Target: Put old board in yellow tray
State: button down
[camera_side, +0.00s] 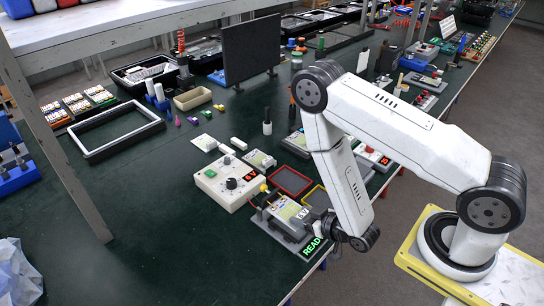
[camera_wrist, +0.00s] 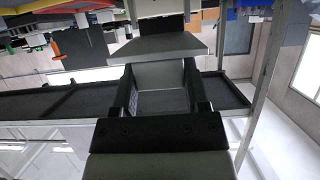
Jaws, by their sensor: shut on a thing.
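My gripper (camera_side: 322,226) is low over the front edge of the bench, by the floodlight housing (camera_side: 284,212). In the wrist view its two dark fingers (camera_wrist: 162,82) are shut on a flat grey piece (camera_wrist: 170,47). I cannot tell whether this piece is the old board, and the side view does not show it clearly.
A white control box (camera_side: 226,183) with a knob and red display stands left of the housing. A green READY sign (camera_side: 312,246) is at the bench front. A black panel (camera_side: 251,50) stands further back. The green bench top (camera_side: 150,220) is clear at left front.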

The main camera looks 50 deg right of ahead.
aim_at(301, 236)
jog(key=shift+f, duration=0.65)
jog(key=shift+f, duration=0.15)
jog(key=shift+f, duration=1.75)
jog(key=shift+f, duration=0.1)
jog(key=shift+c, duration=0.5)
grip_release()
jog(key=shift+v, duration=3.9)
jog(key=shift+a, duration=0.1)
